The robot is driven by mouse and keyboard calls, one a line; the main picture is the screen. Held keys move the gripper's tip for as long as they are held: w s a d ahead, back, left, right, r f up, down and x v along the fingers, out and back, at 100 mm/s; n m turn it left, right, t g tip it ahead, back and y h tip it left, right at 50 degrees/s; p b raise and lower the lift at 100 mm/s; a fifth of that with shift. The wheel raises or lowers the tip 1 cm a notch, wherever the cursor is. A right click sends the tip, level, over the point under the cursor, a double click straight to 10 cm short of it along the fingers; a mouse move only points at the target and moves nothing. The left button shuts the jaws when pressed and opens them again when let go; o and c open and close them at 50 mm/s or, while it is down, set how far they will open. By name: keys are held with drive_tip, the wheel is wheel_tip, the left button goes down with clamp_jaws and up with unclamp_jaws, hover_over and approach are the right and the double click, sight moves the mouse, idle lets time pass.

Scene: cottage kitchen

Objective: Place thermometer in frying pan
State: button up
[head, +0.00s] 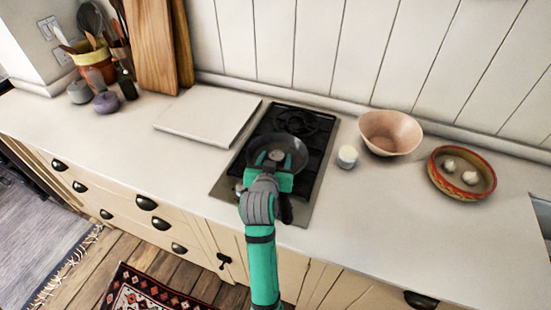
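The dark frying pan (254,144) sits on the black hob. My gripper (275,159) is over the pan, with its two teal fingers spread apart. A small pale round thing (277,155) shows in the pan area between the fingertips, with dark gaps to both fingers. It may be the thermometer, but it is too small to tell. I cannot tell whether it touches the pan floor. My gripper and wrist hide the near part of the pan.
A white lidded jar (347,157) and a pinkish bowl (390,133) stand right of the hob (318,150). A red-rimmed dish (462,173) holds two pale bulbs. A white board (208,116) lies left of the hob. The front-left counter is clear.

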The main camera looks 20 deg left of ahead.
drive_tip(key=shift+d+r, duration=0.1)
drive_tip(key=shift+s+r, duration=0.1)
drive_tip(key=v, duration=1.1)
drive_tip(key=shift+s+r, duration=0.2)
drive_tip(key=shift+s, duration=0.05)
